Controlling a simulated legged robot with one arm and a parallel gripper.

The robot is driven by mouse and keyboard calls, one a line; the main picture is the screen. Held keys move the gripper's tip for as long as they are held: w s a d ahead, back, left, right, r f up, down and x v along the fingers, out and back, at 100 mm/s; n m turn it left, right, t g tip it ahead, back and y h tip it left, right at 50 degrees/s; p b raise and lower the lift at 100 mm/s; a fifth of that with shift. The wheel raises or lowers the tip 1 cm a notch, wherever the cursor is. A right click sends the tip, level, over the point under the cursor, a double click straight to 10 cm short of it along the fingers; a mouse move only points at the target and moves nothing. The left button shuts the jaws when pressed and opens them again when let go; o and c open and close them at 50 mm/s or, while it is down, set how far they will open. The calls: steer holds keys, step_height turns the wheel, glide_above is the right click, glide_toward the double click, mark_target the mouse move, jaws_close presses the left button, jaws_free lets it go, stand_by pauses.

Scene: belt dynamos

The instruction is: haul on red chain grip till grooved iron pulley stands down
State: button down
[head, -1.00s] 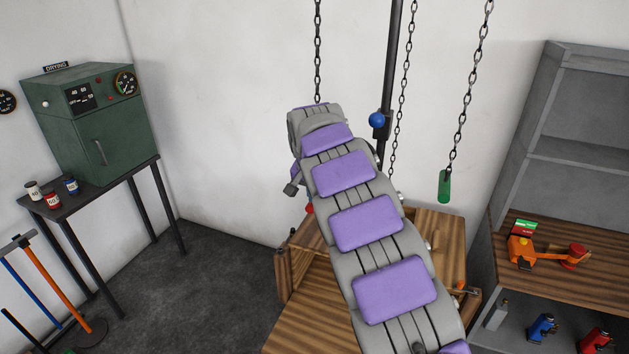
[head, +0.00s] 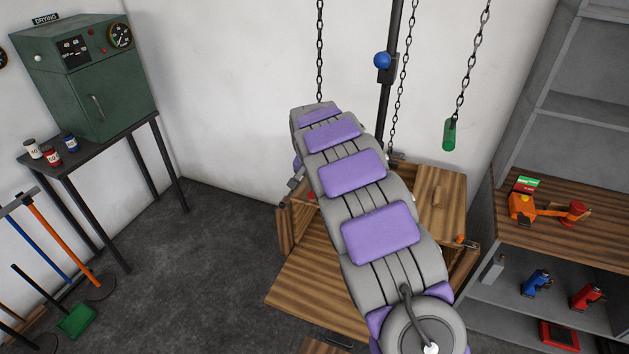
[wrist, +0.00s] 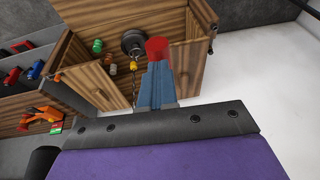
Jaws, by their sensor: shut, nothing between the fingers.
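In the wrist view the blue-grey fingers of my gripper (wrist: 158,86) are shut with nothing between them. A red cylindrical grip (wrist: 157,49) shows just past the fingertips; I cannot tell whether they touch it. A dark round iron piece, likely the grooved pulley (wrist: 132,42), is beside it, with a yellow chain or hook (wrist: 133,76) by it. In the head view my arm hides my gripper; a sliver of red (head: 312,196) shows at its left edge. A chain (head: 319,50) hangs down behind the arm's far end.
A green grip (head: 449,135) hangs on another chain at right. A blue ball (head: 382,60) sits on a dark post. A wooden cabinet (head: 320,290) stands under my arm. A grey shelf (head: 540,200) is at right, a green drying oven (head: 85,80) at left. Floor between is clear.

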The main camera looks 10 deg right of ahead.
steer(key=shift+s+f, duration=0.35)
steer(key=shift+f, duration=0.1)
steer(key=r, duration=0.3)
steer(key=r+p, duration=0.1)
steer(key=r, duration=0.1)
steer(key=shift+d+r, duration=0.15)
steer(key=shift+d, duration=0.15)
steer(key=v, duration=0.9)
steer(key=shift+a+r, duration=0.1)
steer(key=shift+r, duration=0.1)
stand_by(0.3)
step_height(320, 180, up, 14)
steer(key=p, duration=0.5)
steer(key=shift+d+r, duration=0.2)
steer(key=shift+d, duration=0.05)
steer(key=shift+w, duration=0.1)
